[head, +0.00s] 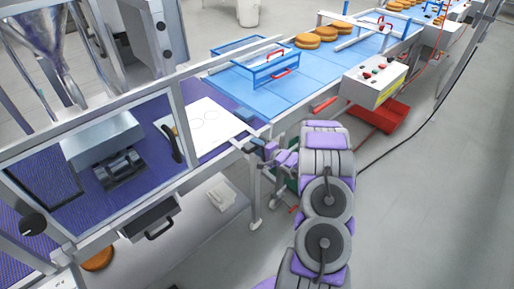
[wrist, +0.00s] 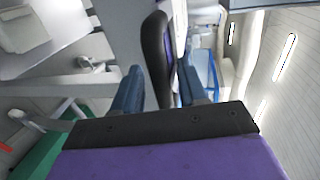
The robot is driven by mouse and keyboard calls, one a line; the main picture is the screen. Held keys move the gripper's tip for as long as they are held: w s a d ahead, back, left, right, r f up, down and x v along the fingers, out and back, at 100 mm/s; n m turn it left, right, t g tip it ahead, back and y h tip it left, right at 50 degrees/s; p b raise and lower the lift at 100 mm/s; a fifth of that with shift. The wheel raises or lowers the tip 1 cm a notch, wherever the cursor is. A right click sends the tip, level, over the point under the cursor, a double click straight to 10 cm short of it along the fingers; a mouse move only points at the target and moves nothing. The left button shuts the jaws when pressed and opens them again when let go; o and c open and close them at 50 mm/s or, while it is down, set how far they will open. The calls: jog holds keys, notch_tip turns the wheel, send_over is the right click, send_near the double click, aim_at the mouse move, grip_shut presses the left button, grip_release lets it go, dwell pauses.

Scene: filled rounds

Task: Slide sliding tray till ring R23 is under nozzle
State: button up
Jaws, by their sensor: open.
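A white plate (head: 205,126) with faint ring outlines lies on the purple surface left of the blue belt. It looks like the sliding tray; no ring label can be read, so I cannot tell which is R23. A metal hopper (head: 45,30) stands at upper left; I cannot make out the nozzle. My gripper (head: 256,148) is open by the front rail, right of the plate. In the wrist view a black curved bar (wrist: 157,50) shows between the fingers of my gripper (wrist: 160,90); I cannot tell whether they touch it. A black handle (head: 173,143) is near the plate's left edge.
A clear framed guard (head: 110,150) encloses a grey box at left. The blue belt (head: 300,80) carries brown rounds (head: 307,41) farther back. The floor at right is mostly clear, with a cable.

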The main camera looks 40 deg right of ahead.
grip_shut()
dwell(0.3)
jog(key=shift+f, duration=0.1)
